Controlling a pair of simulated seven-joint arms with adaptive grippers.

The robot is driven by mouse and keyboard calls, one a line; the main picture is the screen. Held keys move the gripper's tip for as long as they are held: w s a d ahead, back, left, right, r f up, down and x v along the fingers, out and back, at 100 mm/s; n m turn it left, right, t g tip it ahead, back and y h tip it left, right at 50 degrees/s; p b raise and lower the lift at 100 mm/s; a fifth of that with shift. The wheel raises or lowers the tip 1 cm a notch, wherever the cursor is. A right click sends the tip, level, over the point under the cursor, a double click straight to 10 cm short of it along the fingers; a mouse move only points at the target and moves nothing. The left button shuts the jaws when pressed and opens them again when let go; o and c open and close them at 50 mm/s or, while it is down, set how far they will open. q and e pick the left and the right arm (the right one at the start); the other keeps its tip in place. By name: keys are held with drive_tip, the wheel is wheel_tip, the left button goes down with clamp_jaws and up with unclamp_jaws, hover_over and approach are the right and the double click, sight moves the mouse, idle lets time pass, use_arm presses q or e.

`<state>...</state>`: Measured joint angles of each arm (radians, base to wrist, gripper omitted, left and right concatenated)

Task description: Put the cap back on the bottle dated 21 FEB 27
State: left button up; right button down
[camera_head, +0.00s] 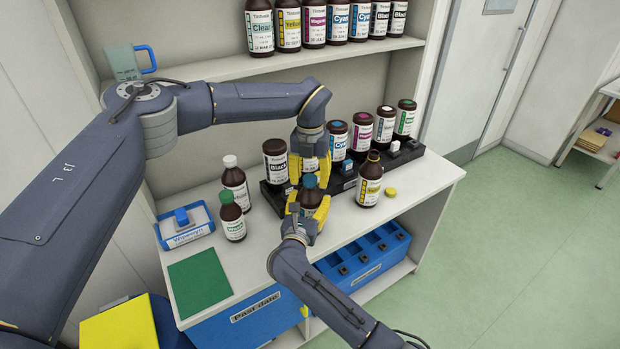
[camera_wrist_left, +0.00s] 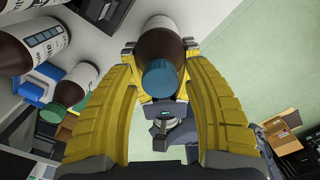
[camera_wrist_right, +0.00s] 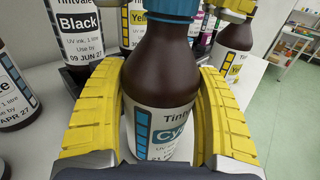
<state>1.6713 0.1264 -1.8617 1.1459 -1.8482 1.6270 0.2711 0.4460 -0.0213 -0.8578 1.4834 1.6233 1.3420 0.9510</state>
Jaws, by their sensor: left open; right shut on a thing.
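A brown bottle (camera_head: 311,198) labelled Cyan stands upright between the fingers of my right gripper (camera_head: 307,212), which is shut on it; it also shows in the right wrist view (camera_wrist_right: 165,75). A blue cap (camera_head: 309,181) sits at its top, also seen in the left wrist view (camera_wrist_left: 162,78). My left gripper (camera_head: 311,170) is open, its fingers around the cap from above.
A black rack (camera_head: 273,197) behind holds several capped bottles. A green-capped bottle (camera_head: 233,218) and white-capped bottle (camera_head: 235,181) stand left, near a wipes box (camera_head: 186,226) and green mat (camera_head: 200,283). Blue bins (camera_head: 367,256) sit below. The counter's right end is clear.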

use_arm(q)
wheel_tip(320, 180, up, 12)
idle(0.7)
use_arm(e)
drive_tip(key=shift+c, duration=0.3)
unclamp_jaws()
drive_tip(key=v, duration=1.2)
use_arm(q)
drive_tip(key=shift+d, duration=0.1)
use_arm(e)
drive_tip(key=shift+f, duration=0.1)
